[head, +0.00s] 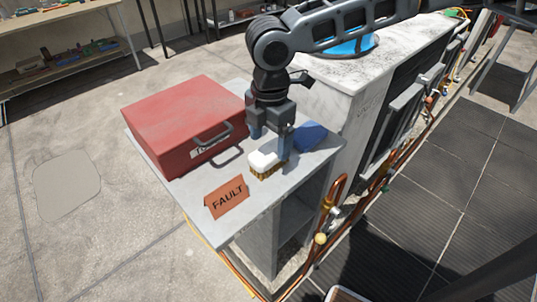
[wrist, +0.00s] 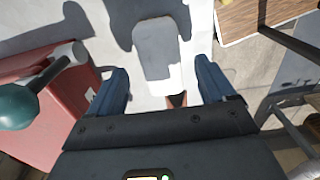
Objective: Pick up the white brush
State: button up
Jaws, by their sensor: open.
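The white brush (head: 265,160) lies on the grey table top, with its yellow-brown bristles facing down. My gripper (head: 270,147) is open and points down right above the brush, its blue fingers spread. In the wrist view the brush (wrist: 160,50) lies between the two fingers of my gripper (wrist: 160,70), mostly in shadow with a bright white near end. The fingers are not closed on it. I cannot tell exactly how far down they reach beside it.
A red toolbox (head: 186,122) stands on the table to the left. An orange FAULT sign (head: 227,198) stands near the front edge. A blue item (head: 310,135) lies to the right. A weathered condenser unit (head: 345,88) and copper pipes (head: 335,205) are beyond the table's right side.

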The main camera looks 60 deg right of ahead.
aim_at(270, 150)
jog(key=shift+f+p, duration=0.35)
jog(key=shift+f, duration=2.05)
jog(key=shift+a, duration=0.1)
jog(key=shift+c, duration=0.3)
jog(key=c, duration=1)
jog(key=shift+r, duration=0.5)
jog(key=r, duration=0.1)
jog(key=d+r+b, duration=0.1)
jog(key=r, duration=0.1)
jog(key=shift+d+r, duration=0.15)
jog(key=shift+r, duration=0.15)
jog(key=d+r, duration=0.2)
jog(key=d, duration=0.1)
jog(key=d+r, duration=0.2)
jog(key=d, duration=0.2)
jog(key=d+r+b, duration=0.1)
jog(key=d+r, duration=0.1)
jog(key=d, duration=0.1)
jog(key=shift+d+r, duration=0.25)
